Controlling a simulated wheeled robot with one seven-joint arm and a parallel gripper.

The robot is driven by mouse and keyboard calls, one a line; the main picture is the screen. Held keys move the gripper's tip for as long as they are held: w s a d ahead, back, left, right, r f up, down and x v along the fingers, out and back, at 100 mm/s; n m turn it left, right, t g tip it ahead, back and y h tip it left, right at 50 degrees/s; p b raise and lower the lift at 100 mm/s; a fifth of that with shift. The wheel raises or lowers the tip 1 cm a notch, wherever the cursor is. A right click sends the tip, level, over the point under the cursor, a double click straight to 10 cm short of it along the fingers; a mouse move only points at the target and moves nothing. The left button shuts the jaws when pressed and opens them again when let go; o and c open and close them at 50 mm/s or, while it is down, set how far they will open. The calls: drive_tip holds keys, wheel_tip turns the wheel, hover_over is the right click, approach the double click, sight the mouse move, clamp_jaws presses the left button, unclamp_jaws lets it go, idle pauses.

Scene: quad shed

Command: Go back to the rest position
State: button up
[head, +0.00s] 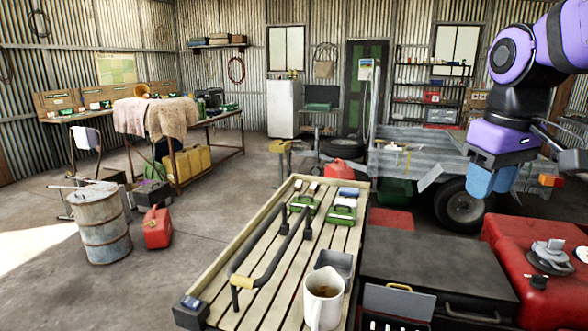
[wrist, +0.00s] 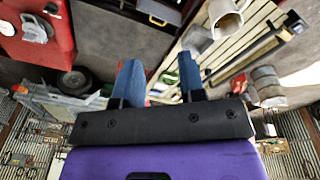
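My gripper (head: 492,184) hangs at the upper right of the head view, its two blue fingers pointing down. It is in front of the metal trailer and its black wheel. In the wrist view my gripper (wrist: 160,74) shows its two blue fingers apart, with nothing between them. The gripper is open and empty, and touches nothing that I can see. The task names no object.
A drum (head: 102,223) and red can (head: 157,228) stand left. Open floor lies between.

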drive_tip(key=s+f+m+t, duration=0.2)
drive_tip(key=s+m+t, duration=0.1)
drive_tip(key=s, duration=0.8)
drive_tip(key=shift+s+d+f+t, duration=0.2)
drive_tip(key=shift+s+d+t, duration=0.1)
drive_tip(key=shift+d+t, duration=0.1)
